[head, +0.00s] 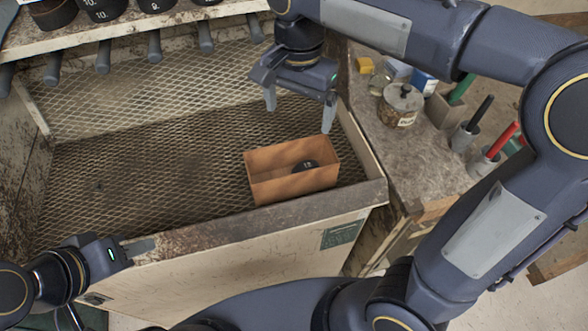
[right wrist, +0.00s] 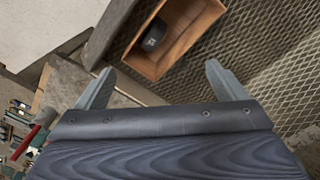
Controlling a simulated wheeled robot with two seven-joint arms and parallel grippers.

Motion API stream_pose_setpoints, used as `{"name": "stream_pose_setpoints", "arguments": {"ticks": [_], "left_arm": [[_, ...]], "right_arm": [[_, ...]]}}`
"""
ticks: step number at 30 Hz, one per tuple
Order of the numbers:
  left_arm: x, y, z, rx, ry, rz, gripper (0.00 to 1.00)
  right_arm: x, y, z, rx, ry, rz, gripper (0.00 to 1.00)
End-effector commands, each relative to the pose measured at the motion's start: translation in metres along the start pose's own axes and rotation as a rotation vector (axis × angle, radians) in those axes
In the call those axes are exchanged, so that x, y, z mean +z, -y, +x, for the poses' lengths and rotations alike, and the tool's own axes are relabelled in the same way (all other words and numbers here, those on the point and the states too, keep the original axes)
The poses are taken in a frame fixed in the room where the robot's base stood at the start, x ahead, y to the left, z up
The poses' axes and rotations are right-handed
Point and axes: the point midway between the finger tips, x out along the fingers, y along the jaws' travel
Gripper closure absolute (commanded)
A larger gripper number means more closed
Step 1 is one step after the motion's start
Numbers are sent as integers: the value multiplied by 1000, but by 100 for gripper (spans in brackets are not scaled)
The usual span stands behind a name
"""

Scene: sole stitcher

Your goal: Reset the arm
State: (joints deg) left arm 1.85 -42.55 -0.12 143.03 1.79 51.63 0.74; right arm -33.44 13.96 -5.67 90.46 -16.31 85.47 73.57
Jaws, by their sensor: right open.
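My right gripper (head: 299,108) is open and empty, its fingers pointing down above the mesh tray, a little behind an open wooden box (head: 262,163). In the right wrist view the two spread fingers of the right gripper (right wrist: 160,88) have nothing between them, and the box (right wrist: 200,42) lies beyond them. A round black piece (head: 306,166) with a pale mark lies inside the box; it also shows in the right wrist view (right wrist: 154,36). My left gripper (head: 140,248) is at the lower left, by the tray's front edge; its finger spacing is not clear.
The mesh-floored tray (head: 130,165) has raised walls and is mostly free. A shelf with dark knobs (head: 155,46) runs along the back. The side bench at right holds a lidded jar (head: 401,103), a blue box (head: 424,81), a yellow block (head: 366,65) and red-handled (head: 502,140) tools.

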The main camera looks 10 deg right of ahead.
Motion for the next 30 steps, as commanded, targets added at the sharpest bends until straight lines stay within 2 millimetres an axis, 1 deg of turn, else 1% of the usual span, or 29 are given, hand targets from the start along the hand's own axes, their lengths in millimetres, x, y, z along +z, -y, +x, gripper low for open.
{"name": "stream_pose_setpoints", "arguments": {"ticks": [12,14,15,17,20,21,22,24,27,30], "left_arm": [[0,0,0,0,0,0,64],[0,0,0,0,0,0,64],[0,0,0,0,0,0,64],[0,0,0,0,0,0,64],[0,0,0,0,0,0,64],[0,0,0,0,0,0,64],[0,0,0,0,0,0,64],[0,0,0,0,0,0,64],[0,0,0,0,0,0,64],[0,0,0,0,0,0,64]], "right_arm": [[0,0,0,-1,1,0,8],[-1,-4,0,-8,4,-6,8],[-2,-9,0,-19,11,-16,8],[-4,-22,2,-51,25,-46,8],[-6,-58,8,-144,45,-132,8],[-4,-74,12,-194,46,-175,8],[-2,-87,15,-232,40,-210,8],[6,-114,25,-319,11,-290,8],[21,-143,42,-421,-68,-393,8],[36,-162,58,-484,-162,-474,8]]}}
